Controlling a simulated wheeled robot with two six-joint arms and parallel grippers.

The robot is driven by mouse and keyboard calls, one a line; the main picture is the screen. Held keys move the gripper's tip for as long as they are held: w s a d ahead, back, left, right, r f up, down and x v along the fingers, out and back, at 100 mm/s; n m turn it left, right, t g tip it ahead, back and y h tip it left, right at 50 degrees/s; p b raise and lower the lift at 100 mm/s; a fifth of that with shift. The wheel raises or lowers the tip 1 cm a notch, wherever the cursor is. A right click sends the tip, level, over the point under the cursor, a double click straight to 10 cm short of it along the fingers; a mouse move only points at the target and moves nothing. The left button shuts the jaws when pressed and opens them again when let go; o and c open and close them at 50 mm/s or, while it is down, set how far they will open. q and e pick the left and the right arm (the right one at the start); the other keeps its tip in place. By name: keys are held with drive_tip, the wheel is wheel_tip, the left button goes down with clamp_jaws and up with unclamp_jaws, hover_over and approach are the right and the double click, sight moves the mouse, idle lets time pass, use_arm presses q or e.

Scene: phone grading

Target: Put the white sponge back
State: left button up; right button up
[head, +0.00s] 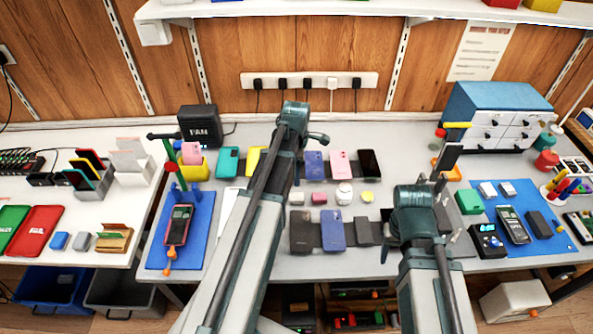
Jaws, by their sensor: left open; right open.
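A small whitish block that looks like the white sponge (297,198) lies on the grey table, left of a pink block (319,198). My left arm reaches up across the table just left of it. My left gripper (297,178) is open, largely hidden behind its own arm, and appears close above the white block. My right gripper (441,185) is open over the right part of the table, partly hidden by its arm. I see nothing held in either gripper. No sponge holder can be told apart for certain.
Phones lie behind and in front, including a blue one (333,235). Blue mats (153,254) lie at both sides. A drawer cabinet (493,105) stands back right.

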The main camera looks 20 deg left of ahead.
use_arm(q)
drive_tip(key=s+d+m, duration=0.8)
drive_tip(key=d+m, duration=0.3)
drive_tip(key=m, duration=0.2)
drive_tip(key=s+d+m+y, duration=0.1)
drive_tip(key=s+d+m, duration=0.7)
drive_tip(key=d+m, duration=0.3)
drive_tip(key=shift+s+d+r+m, duration=0.2)
drive_tip(key=shift+d+m, duration=0.15)
drive_tip(key=shift+m, duration=1.15)
use_arm(e)
drive_tip(key=shift+r, duration=0.15)
use_arm(q)
drive_tip(key=shift+s, duration=0.1)
use_arm(e)
drive_tip(key=shift+s, duration=0.1)
